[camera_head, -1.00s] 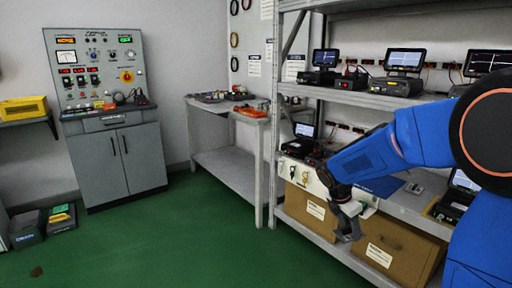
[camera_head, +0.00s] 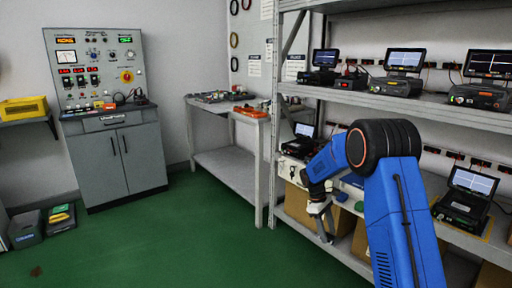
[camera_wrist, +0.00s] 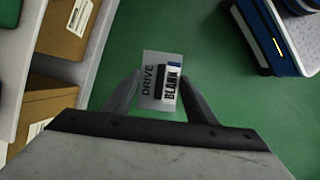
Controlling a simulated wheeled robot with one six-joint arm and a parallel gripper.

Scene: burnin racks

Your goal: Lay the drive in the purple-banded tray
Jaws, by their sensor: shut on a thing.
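My gripper (camera_head: 326,226) hangs in front of the lower part of the right-hand rack, over the green floor. In the wrist view its two fingers (camera_wrist: 161,80) are shut on the drive (camera_wrist: 147,90), a light grey flat piece lettered "DRIVE" with a black and white "BLANK" label. The drive is held clear of the floor between the fingertips. I cannot make out the drive in the head view. I see no tray with a purple band in either view.
The rack (camera_head: 420,108) carries several testers with screens, with brown boxes (camera_head: 363,243) low down. A grey bench (camera_head: 228,162) stands left of it, and a grey control cabinet (camera_head: 118,165) at the far left. Green floor (camera_head: 200,240) between is clear.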

